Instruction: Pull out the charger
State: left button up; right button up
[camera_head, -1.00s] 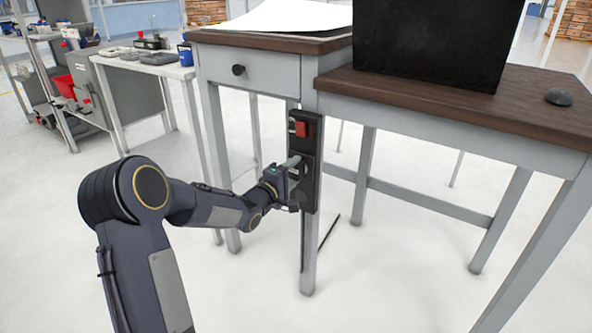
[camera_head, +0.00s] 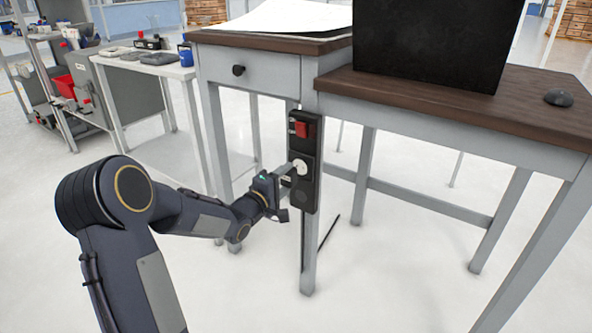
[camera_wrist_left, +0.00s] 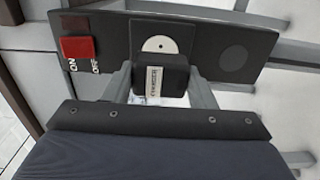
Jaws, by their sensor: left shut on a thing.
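The charger (camera_wrist_left: 160,78) is a small black block with a white label, held between the two fingers of my left gripper (camera_wrist_left: 160,90) in the left wrist view. In the head view my left gripper (camera_head: 287,174) is in front of the black power strip (camera_head: 302,128) on the table leg. The strip also shows in the left wrist view (camera_wrist_left: 215,48). Its round white socket (camera_head: 300,167) is uncovered, and the charger stands off it towards my gripper. The socket also shows behind the charger in the left wrist view (camera_wrist_left: 160,44). My right gripper is out of view.
A red ON/OFF switch (camera_head: 303,129) sits on the upper strip. The table (camera_head: 430,103) carries a black box (camera_head: 435,45) and a mouse (camera_head: 558,97). A white side table (camera_head: 150,65) stands at the left. The floor left of the strip is free.

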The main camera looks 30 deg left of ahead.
pick_arm(q)
jog(key=shift+s, duration=1.05)
jog(key=o, duration=1.4)
jog(key=s, duration=0.2)
jog(key=s+p, duration=0.1)
jog(key=s, duration=0.2)
jog(key=s+p, duration=0.1)
jog(key=s, duration=0.1)
jog(key=shift+s+a, duration=0.35)
jog(key=shift+s, duration=0.05)
